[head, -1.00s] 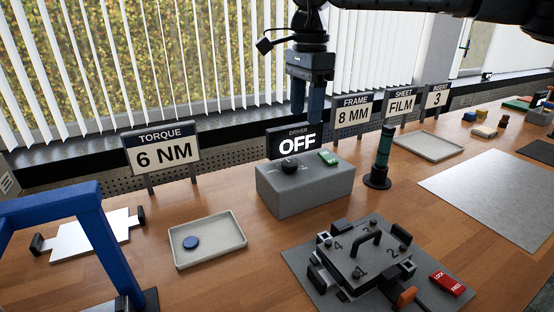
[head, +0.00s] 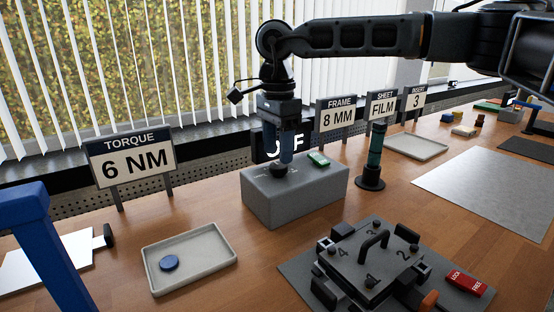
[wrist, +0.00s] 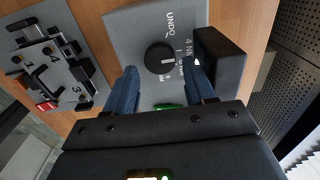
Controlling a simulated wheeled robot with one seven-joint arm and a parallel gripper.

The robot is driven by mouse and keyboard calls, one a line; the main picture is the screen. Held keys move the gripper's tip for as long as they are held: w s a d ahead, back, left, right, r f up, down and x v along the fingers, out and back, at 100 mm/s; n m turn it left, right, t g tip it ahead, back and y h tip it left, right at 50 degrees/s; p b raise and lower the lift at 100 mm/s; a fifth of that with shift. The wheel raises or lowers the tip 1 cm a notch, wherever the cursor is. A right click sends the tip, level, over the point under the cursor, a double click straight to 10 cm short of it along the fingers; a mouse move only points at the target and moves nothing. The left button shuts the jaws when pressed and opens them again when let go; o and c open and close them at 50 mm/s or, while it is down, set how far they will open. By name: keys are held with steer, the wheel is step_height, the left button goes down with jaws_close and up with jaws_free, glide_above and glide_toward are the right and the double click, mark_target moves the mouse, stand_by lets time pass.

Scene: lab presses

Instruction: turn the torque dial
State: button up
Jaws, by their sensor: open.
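The torque dial, a round black knob (head: 279,169), sits on top of the grey driver box (head: 310,192) at its left end. In the wrist view the dial (wrist: 160,58) has a pale pointer line, with printed marks including "UNDO" and "4 NM" around it. My gripper (head: 286,160) is open and points down over the dial. In the wrist view the dial lies between the blue fingertips of my gripper (wrist: 160,68), with a gap on each side. Whether the tips reach down beside it is unclear. The torque sign (head: 133,166) reads "6 NM".
A green button (head: 318,159) is on the box's top. The driver display (head: 262,146) stands behind, partly hidden by my gripper. A dark green post (head: 374,160) stands to the right. A tray with a blue disc (head: 169,263) lies left, and a clamp fixture (head: 370,262) in front.

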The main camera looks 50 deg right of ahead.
mark_target(278, 165)
steer(key=shift+f, duration=1.55)
steer(key=c, duration=0.8)
